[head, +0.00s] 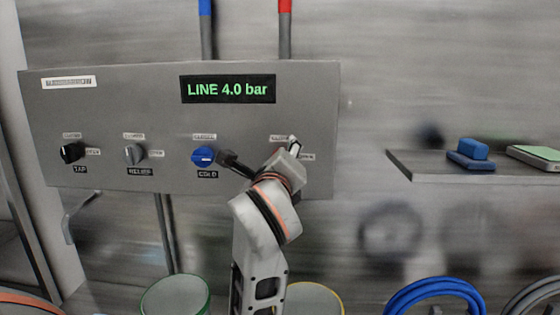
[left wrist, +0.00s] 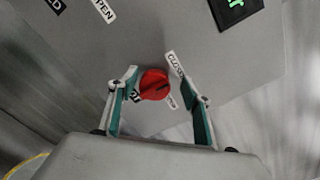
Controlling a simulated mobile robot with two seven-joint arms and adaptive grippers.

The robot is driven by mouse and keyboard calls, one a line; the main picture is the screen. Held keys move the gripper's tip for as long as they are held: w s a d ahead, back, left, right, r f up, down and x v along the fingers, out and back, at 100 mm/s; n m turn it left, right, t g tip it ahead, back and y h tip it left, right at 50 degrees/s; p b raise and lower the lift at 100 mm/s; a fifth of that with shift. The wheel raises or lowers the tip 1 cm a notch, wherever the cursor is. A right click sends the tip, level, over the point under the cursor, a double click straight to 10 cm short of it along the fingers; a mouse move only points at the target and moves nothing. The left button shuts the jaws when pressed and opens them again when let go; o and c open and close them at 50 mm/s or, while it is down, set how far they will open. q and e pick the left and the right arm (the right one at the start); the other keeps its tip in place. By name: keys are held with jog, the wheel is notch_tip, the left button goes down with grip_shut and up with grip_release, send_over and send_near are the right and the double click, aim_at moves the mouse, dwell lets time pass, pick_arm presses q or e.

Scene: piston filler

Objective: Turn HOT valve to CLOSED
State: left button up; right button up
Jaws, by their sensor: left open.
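The HOT valve is a red knob (left wrist: 154,84) on the grey panel, seen in the left wrist view. In the head view my left gripper (head: 284,153) covers most of the HOT valve at the panel's right.
The panel (head: 120,105) also carries a blue COLD knob (head: 203,156), a grey RELIEF knob (head: 135,153) and a black TAP knob (head: 71,152). Its display (head: 228,89) reads LINE 4.0 bar. A shelf (head: 420,168) with a blue object (head: 470,152) is at right.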

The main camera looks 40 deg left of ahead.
aim_at(281, 111)
pick_arm(q)
notch_tip(281, 111, up, 9)
jog(key=shift+r, duration=0.1)
dwell(0.3)
